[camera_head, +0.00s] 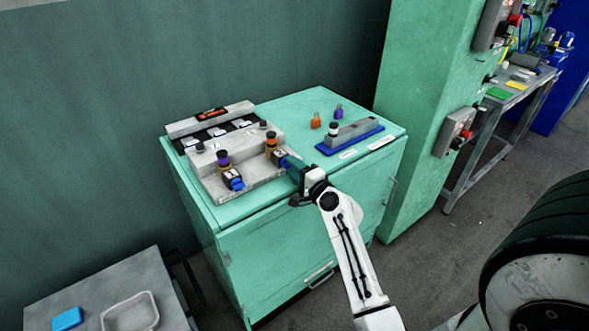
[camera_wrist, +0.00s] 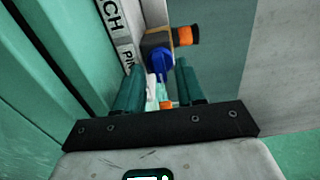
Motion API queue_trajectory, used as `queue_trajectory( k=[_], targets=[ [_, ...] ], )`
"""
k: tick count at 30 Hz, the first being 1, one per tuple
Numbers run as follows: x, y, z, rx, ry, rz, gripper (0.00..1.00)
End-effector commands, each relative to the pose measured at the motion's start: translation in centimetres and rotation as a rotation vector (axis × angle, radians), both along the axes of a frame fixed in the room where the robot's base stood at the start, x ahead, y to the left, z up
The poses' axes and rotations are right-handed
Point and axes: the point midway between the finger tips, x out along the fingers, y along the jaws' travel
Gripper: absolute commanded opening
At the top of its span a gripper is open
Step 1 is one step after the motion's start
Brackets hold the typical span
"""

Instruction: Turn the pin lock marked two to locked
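A grey fixture block (camera_head: 252,173) on the green cabinet carries two pin locks with blue knobs. The left lock (camera_head: 233,180) has a purple-topped pin behind it, and the right lock (camera_head: 280,158) has an orange-topped pin. I cannot read which lock is marked two. My gripper (camera_head: 288,163) is at the right lock. In the wrist view the gripper (camera_wrist: 159,72) is open, its two dark teal fingers apart. The blue knob (camera_wrist: 162,62) lies between and just beyond the fingertips; contact cannot be told. The orange pin top (camera_wrist: 187,35) is beyond it.
A blue tray (camera_head: 350,140) with a grey bar sits to the right on the cabinet top. Loose orange (camera_head: 316,121) and purple (camera_head: 338,111) pieces stand behind it. A taller green cabinet (camera_head: 425,90) stands to the right. A printed label (camera_wrist: 112,25) runs beside the knob.

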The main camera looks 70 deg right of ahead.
Motion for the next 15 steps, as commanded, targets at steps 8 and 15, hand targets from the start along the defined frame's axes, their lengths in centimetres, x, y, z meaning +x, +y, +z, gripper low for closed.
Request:
queue_trajectory(
  k=[8,15],
  targets=[
    [-2.4,1.5,-0.2,0.0,0.002,0.0,0.38],
    [-6.3,3.8,-0.2,0.0,0.002,-0.001,0.38]
  ],
)
